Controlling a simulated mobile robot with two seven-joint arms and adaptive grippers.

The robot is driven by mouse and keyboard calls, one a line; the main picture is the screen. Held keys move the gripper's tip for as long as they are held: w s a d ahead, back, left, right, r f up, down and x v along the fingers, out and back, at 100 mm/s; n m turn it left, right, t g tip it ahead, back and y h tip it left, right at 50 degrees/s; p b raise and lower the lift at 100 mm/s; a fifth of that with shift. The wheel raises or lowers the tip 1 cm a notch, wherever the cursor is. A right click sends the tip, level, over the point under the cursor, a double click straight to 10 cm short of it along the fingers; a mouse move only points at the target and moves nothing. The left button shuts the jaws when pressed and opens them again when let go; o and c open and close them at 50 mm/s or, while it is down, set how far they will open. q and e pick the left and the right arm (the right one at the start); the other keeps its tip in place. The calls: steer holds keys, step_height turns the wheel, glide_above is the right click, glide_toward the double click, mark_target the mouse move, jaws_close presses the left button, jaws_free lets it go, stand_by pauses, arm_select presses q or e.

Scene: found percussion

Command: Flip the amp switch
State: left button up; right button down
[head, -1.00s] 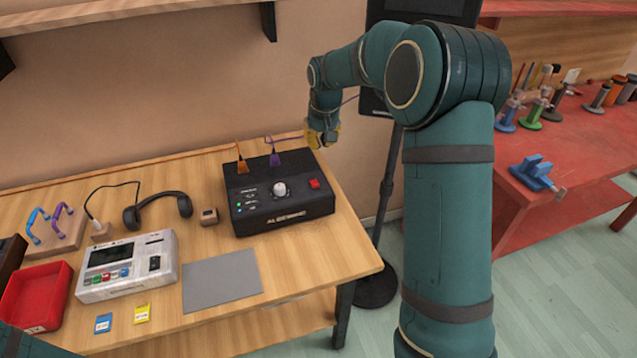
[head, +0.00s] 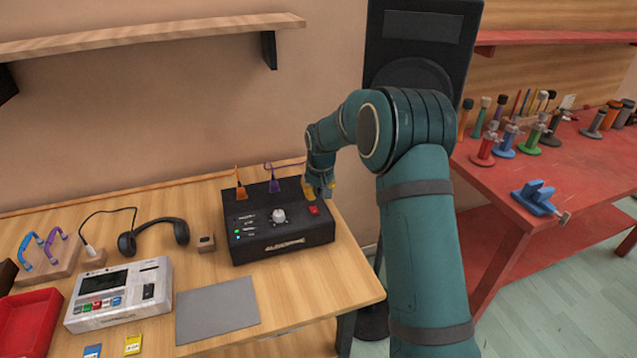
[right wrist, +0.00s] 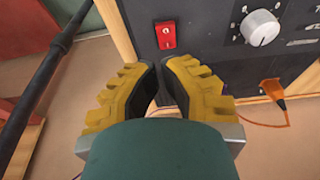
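The black amp box (head: 285,245) sits on the wooden table, with a pale knob (head: 278,215) on its top panel. The red amp switch (head: 314,210) is near that panel's right end; it also shows in the right wrist view (right wrist: 166,35), just beyond the fingertips. My right gripper (head: 319,196) is just behind the switch, pointing down. In the right wrist view its yellow fingers (right wrist: 159,75) are drawn together with nothing between them. I cannot tell whether they touch the amp. My left gripper is out of view.
Orange (head: 241,192) and purple (head: 274,185) plugs stand at the amp's back edge. Headphones (head: 180,232), a grey-white device (head: 120,292) and a grey mat (head: 218,310) lie to the left. A tall black speaker (head: 420,40) stands behind my right arm.

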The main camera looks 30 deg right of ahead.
mark_target(316, 206)
steer(key=shift+s+f+b, duration=0.15)
steer(key=shift+f, duration=0.75)
steer(key=shift+s+f+b, duration=0.1)
steer(key=shift+f+b, duration=0.05)
steer(key=shift+f, duration=0.75)
steer(key=shift+s+a+f, duration=0.1)
steer(key=shift+s+f, duration=0.1)
steer(key=shift+f, duration=0.25)
steer(key=shift+w+r, duration=0.1)
steer(key=shift+w+d, duration=0.2)
steer(key=shift+w, duration=0.55)
